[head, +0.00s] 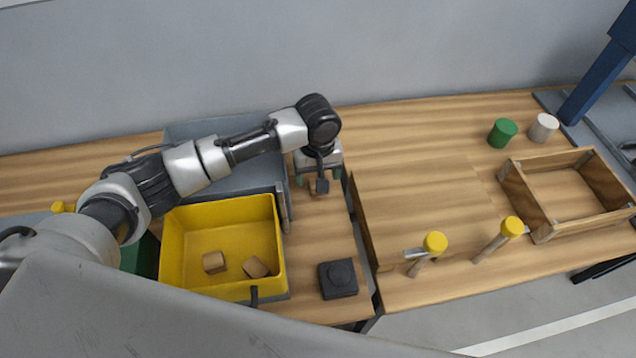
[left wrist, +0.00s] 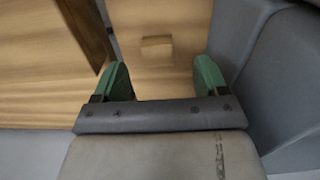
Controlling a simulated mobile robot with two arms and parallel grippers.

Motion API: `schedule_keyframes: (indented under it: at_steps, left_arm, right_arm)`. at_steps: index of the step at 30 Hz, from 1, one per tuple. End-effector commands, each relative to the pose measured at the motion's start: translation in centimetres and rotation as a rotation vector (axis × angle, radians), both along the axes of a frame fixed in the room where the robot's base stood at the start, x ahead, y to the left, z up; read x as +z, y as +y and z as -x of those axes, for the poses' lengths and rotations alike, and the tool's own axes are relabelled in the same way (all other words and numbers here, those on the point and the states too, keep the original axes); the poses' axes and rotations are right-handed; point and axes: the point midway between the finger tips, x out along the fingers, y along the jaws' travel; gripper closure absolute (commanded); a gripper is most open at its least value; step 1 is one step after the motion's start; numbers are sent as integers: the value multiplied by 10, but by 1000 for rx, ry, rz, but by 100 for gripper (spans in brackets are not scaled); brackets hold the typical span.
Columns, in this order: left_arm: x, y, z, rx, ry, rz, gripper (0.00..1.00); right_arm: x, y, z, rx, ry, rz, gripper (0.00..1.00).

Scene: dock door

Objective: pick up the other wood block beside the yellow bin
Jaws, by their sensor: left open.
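A small wood block (head: 316,190) lies on the wooden table to the right of the yellow bin (head: 228,203), partly hidden by my wrist parts. My left gripper (head: 318,177) is over it, pointing down, with its green fingers apart and nothing between them. In the left wrist view the wood block (left wrist: 157,47) lies on the table beyond the open fingertips of the gripper (left wrist: 162,72), roughly centred between them and apart from both. Two other wood blocks (head: 214,262) (head: 256,267) lie inside the yellow bin. My right gripper is out of view.
A grey bin (head: 240,182) stands behind the yellow one, close to my left gripper. A black device (head: 338,279) sits in front of the gripper. A raised wooden board (head: 420,205) is on the right, with yellow-topped tools (head: 435,242) and a wooden tray (head: 545,226) farther right.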

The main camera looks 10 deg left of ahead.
Motion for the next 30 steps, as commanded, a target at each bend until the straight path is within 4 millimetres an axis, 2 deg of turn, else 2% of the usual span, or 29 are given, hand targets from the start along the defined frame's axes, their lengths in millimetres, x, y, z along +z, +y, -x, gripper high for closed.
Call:
schedule_keyframes:
  at_steps: [5, 12, 15, 23, 30]
  left_arm:
    - [-13, -1, 0, 0, -1, -1, 27]
    - [-48, -5, 1, 2, -1, -1, 27]
    - [-57, -5, 1, 1, -1, -1, 27]
    - [-60, -5, 1, 0, -2, -1, 27]
    - [-60, -5, 1, 0, -2, -1, 62]
  right_arm:
    - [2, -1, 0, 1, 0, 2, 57]
    - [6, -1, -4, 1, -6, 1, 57]
    - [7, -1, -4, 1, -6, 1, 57]
    - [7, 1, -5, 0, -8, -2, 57]
    - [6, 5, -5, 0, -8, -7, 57]
